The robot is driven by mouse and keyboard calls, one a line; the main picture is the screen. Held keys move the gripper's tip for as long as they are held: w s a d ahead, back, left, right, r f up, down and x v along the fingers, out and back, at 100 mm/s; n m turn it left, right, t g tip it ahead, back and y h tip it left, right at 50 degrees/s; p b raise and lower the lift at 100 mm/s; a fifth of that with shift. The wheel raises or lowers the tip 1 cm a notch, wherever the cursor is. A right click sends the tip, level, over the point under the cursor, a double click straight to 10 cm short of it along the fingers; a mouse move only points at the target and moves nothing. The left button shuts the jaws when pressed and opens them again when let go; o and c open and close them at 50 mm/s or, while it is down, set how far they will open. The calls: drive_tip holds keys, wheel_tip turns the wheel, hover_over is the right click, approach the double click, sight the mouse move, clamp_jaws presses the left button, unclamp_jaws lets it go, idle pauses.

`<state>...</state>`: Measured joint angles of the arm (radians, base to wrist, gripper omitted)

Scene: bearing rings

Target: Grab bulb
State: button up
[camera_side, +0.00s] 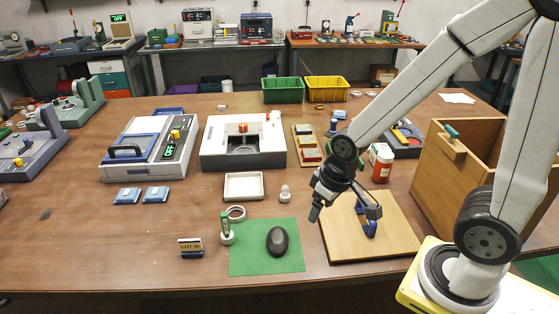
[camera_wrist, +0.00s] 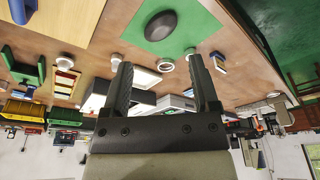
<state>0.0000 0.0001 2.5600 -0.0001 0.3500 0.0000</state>
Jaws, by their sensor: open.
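A small pale bulb-like piece (camera_side: 285,193) stands on the brown table, just right of the white tray and behind the green mat. What looks like the same piece shows in the wrist view (camera_wrist: 116,60), near the tip of the left finger. My gripper (camera_side: 345,211) is open and empty, held above the wooden board to the right of the bulb. Its two fingers also show in the wrist view (camera_wrist: 161,68), spread apart with nothing between them. The fingers are apart from the bulb.
A black mouse-shaped object (camera_side: 278,241) lies on the green mat (camera_side: 245,262). The wooden board (camera_side: 393,240) holds a blue handle. A wooden box (camera_side: 440,170) stands at right.

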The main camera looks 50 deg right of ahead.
drive_tip(key=shift+r, duration=0.15)
wheel_tip(320, 180, up, 4)
drive_tip(key=m+t+y, duration=0.8)
drive_tip(key=m+y, duration=0.1)
drive_tip(key=m, duration=1.9)
hover_over(285, 193)
drive_tip(key=s+d, duration=0.3)
drive_tip(key=d, duration=0.2)
drive_tip(key=f, duration=2)
drive_tip(key=shift+s+a+f, duration=0.2)
drive_tip(key=shift+s+a, duration=0.05)
drive_tip(key=shift+f, duration=0.6)
drive_tip(key=shift+x, duration=1.3)
